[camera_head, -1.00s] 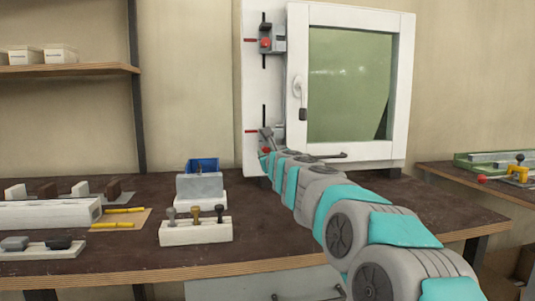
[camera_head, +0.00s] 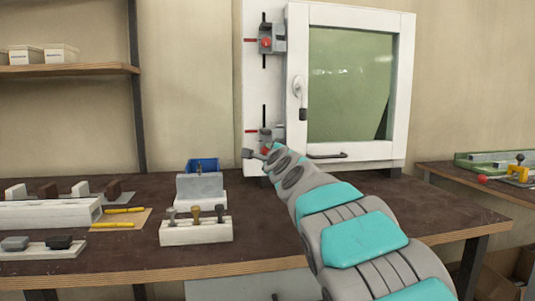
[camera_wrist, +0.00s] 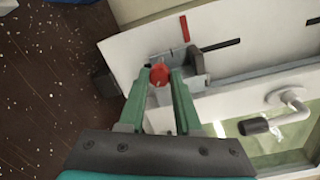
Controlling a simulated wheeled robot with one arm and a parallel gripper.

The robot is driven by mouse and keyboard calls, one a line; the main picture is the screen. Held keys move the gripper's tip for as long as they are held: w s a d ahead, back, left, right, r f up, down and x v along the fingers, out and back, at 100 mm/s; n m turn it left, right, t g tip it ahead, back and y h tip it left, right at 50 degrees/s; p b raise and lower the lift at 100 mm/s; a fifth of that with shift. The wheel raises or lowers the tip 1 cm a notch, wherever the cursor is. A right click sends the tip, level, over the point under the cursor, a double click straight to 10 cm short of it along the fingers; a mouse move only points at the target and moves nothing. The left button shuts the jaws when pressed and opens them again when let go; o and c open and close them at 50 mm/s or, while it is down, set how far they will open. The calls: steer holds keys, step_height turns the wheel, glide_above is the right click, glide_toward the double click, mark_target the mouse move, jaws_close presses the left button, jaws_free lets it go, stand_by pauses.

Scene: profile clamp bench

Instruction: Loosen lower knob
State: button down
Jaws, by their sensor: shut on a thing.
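The lower knob (camera_wrist: 159,75) is red and shows in the wrist view between the two green fingers of my gripper (camera_wrist: 159,82). The gripper is shut on it. The knob sits on a grey lower clamp (camera_wrist: 196,64) on the white upright panel. In the head view the lower clamp (camera_head: 277,133) is partly behind the end of my arm, with some red of the knob (camera_head: 265,151) showing. The upper red knob (camera_head: 265,42) on its own grey clamp is in plain view above, with nothing touching it.
A white-framed window (camera_head: 350,85) with a handle (camera_head: 298,87) stands right of the clamps. On the dark bench (camera_head: 130,255) are a white block with several upright knobs (camera_head: 195,233), a grey holder (camera_head: 200,187) and a blue bin (camera_head: 203,164). The bench right of my arm is clear.

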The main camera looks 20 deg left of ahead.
steer(key=n, duration=0.9)
steer(key=shift+s+a, duration=0.1)
stand_by(0.4)
steer(key=c, duration=0.6)
jaws_free()
steer(key=shift+f, duration=0.1)
steer(key=shift+s+d+f+b, duration=0.1)
steer(key=shift+s+d+b, duration=0.25)
steer(key=shift+s+b, duration=0.35)
steer(key=b+v, duration=0.2)
steer(key=v, duration=0.4)
steer(key=shift+b, duration=0.35)
